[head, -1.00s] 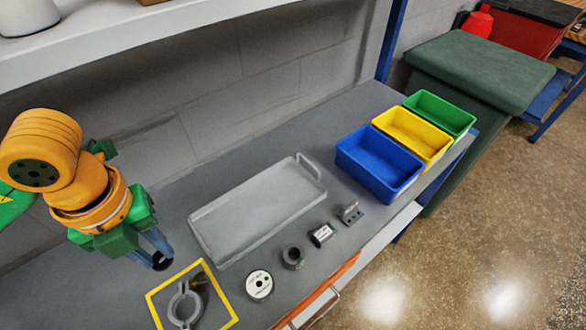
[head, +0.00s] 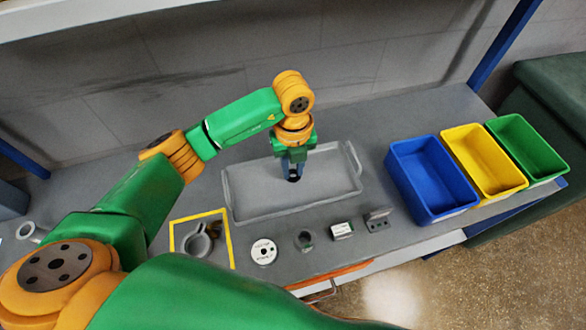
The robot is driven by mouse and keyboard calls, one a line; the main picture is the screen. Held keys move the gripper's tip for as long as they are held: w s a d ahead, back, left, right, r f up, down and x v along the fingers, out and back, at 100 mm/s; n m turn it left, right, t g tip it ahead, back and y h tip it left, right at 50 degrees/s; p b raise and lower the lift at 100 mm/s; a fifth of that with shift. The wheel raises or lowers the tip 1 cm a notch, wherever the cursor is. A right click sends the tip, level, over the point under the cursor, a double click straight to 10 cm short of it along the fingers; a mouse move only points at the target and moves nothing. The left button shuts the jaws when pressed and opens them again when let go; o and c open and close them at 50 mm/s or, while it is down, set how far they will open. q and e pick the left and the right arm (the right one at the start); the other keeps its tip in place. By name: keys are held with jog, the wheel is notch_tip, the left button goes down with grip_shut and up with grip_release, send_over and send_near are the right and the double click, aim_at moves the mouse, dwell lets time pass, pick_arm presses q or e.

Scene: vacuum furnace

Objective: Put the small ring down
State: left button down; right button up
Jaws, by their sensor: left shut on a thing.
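My left gripper (head: 293,172) points down over the middle of the grey tray (head: 238,213). It is shut on a small dark ring (head: 293,179), which shows just below the fingertips. The gripper partly hides the ring. I cannot tell whether the ring touches the tray floor or is a little above it. The rest of the tray floor in view is bare. My right gripper is not in view.
In front of the tray are a yellow square outline with a grey clamp (head: 198,243), a white disc (head: 263,252), a dark round part (head: 304,240), a silver block (head: 342,231) and a bracket (head: 377,220). Blue (head: 433,213), yellow and green bins stand right.

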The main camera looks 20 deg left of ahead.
pick_arm(q)
jog(key=shift+s+f, duration=0.1)
jog(key=shift+f, duration=0.5)
jog(key=shift+a+f, duration=0.1)
jog(key=shift+f, duration=0.4)
jog(key=c, duration=0.7)
grip_release()
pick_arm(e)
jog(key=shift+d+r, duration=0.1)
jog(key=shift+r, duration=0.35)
